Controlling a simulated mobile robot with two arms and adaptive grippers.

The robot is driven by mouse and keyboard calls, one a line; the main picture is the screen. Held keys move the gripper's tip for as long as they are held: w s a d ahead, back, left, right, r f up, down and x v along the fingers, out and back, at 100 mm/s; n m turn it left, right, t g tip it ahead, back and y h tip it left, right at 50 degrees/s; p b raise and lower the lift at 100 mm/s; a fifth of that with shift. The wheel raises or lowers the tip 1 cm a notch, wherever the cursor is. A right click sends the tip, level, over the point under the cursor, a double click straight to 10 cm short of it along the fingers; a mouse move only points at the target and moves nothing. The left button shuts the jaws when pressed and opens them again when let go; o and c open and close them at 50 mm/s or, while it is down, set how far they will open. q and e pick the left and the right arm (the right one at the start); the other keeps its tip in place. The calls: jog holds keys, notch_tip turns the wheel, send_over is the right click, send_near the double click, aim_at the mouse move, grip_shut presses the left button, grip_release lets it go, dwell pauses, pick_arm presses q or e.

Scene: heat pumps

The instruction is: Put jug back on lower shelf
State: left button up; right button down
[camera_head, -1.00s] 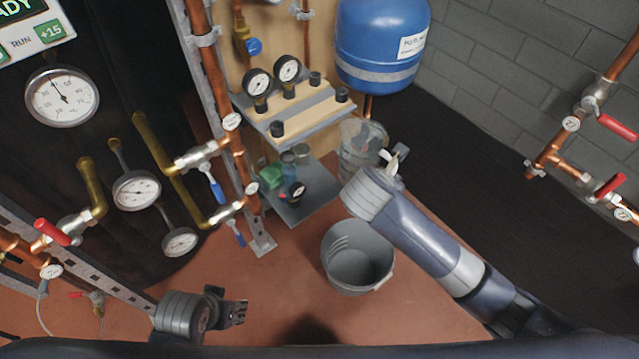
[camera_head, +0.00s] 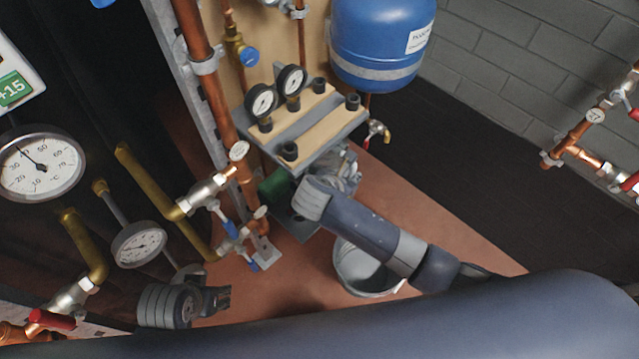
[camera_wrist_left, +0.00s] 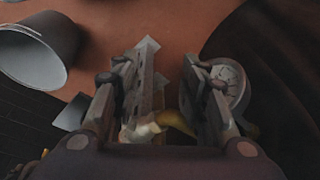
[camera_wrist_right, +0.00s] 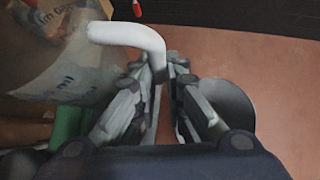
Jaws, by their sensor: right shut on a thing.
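The clear jug (camera_head: 346,172) is beside the shelf unit in the head view, partly hidden by the upper shelf and my right arm. Its printed translucent body (camera_wrist_right: 55,65) and white handle (camera_wrist_right: 125,35) fill the upper left of the right wrist view. My right gripper (camera_wrist_right: 171,70) is shut on the handle. The lower shelf (camera_head: 298,225) is mostly covered by the upper shelf and my arm; whether the jug touches it cannot be told. My left gripper (camera_head: 222,297) is low at the left, open and empty; its spread fingers show in the left wrist view (camera_wrist_left: 163,75).
The upper shelf (camera_head: 325,135) carries gauges and black fittings, close above the jug. A green item (camera_head: 277,187) is on the lower shelf. A grey bucket (camera_head: 362,272) stands on the floor below my right arm. Copper pipes (camera_head: 215,95) rise left of the shelves. A blue tank (camera_head: 378,40) hangs behind.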

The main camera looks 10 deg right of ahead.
pick_arm(q)
jog(key=shift+t, duration=0.9)
jog(key=r+b, duration=0.2)
jog(key=r, duration=0.1)
jog(key=d+r+b, duration=0.1)
jog(key=r+b, duration=0.1)
jog(key=shift+w+r, duration=0.1)
jog(key=shift+w, duration=0.2)
pick_arm(e)
notch_tip(320, 180, down, 10)
jog(key=shift+r, duration=0.2)
jog(key=shift+s+d, duration=0.1)
jog(key=shift+f, duration=0.15)
jog(key=c, duration=1.7)
grip_release()
jog(key=shift+o, duration=0.2)
